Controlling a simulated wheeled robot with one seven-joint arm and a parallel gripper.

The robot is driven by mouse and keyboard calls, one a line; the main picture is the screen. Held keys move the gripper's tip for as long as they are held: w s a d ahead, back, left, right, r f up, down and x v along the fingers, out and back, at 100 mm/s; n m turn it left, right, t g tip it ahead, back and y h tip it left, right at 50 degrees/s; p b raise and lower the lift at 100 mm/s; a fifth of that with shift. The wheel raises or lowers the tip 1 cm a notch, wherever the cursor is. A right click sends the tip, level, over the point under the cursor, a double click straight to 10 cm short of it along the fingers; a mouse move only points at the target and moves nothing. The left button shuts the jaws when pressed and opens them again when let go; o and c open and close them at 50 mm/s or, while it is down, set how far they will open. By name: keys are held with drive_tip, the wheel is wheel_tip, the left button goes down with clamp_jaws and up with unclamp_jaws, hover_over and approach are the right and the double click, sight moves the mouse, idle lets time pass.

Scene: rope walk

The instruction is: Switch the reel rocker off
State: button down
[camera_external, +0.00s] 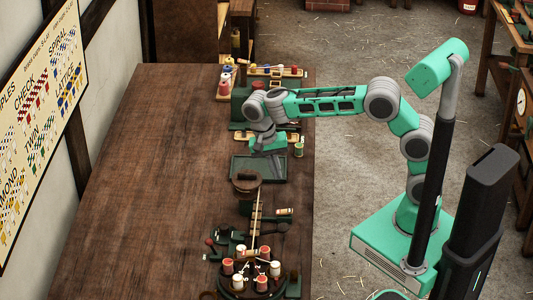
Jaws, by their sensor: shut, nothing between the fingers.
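My gripper (267,151) is at the end of the green arm, which reaches left over the right part of the wooden table (150,165). It is shut, and I see nothing held in it. It is above the far edge of a dark green tray (258,169). A dark green box-like body (240,106) stands just behind my wrist and is partly covered by the arm. I cannot pick out the reel rocker or read its position; it is too small or hidden.
A round stand with several red and white spools (250,281) is at the table's near end. The left half of the table is bare.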

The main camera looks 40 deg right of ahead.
sight(288, 210)
drive_tip(key=shift+m, duration=0.3)
drive_tip(key=p+x, duration=0.2)
drive_tip(key=x, duration=1.2)
drive_tip(key=shift+p, duration=0.3)
drive_tip(key=shift+d, duration=0.1)
